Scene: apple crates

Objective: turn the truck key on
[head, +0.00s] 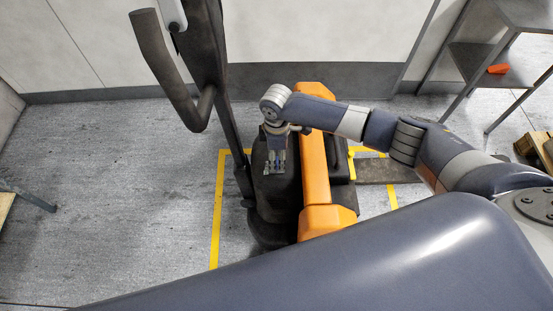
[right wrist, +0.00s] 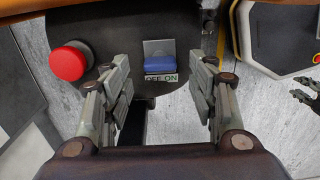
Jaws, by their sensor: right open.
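The truck is an orange and black machine with an orange body (head: 316,165) and a tall dark mast with a bent handle in the head view. In the right wrist view a blue key (right wrist: 160,65) sits on its dark panel, just above a label (right wrist: 161,78) reading OFF ON. Whether it is turned I cannot tell. My right gripper (head: 274,170) points down over the panel. In the right wrist view the right gripper (right wrist: 162,82) is open, a finger on either side of the key, with clear gaps. A small dark claw shape, possibly my left gripper (right wrist: 305,97), shows at the right edge.
A red button (right wrist: 70,61) is on the panel left of the key. The mast (head: 213,75) rises close to my right gripper. Yellow floor lines (head: 216,210) surround the truck. A shelf (head: 500,60) stands at the back right. The floor at left is mostly clear.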

